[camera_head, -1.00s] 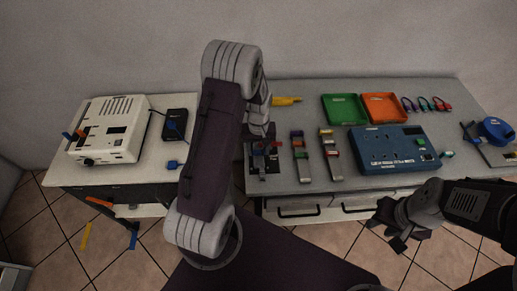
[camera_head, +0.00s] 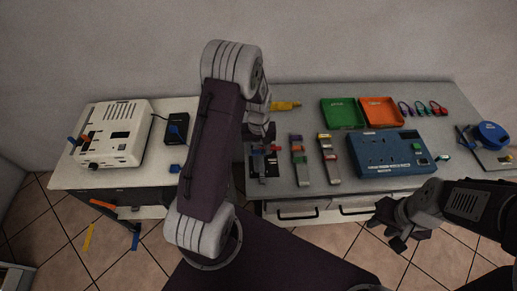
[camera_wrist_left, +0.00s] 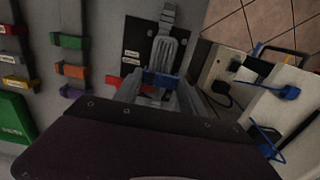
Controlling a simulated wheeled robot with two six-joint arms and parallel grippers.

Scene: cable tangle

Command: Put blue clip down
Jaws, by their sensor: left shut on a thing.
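The blue clip (camera_wrist_left: 160,79) is between the fingers of my left gripper (camera_wrist_left: 159,90) in the left wrist view, and the gripper is shut on it. The clip is over or at the near end of a black plate (camera_wrist_left: 138,42) with a grey cable holder on it. In the head view my left gripper (camera_head: 261,133) is above this plate (camera_head: 256,168) at the left end of the grey table; the arm hides part of it. My right gripper (camera_head: 395,236) hangs in front of the table, away from the clips; its finger gap is unclear.
A red clip (camera_head: 275,148) is by the plate. Two strips with coloured clips (camera_head: 301,172) (camera_head: 331,170) stand to the right, then a blue socket box (camera_head: 390,158). Green (camera_head: 343,113) and orange (camera_head: 384,111) trays lie behind. A white device (camera_head: 118,140) is on the left table.

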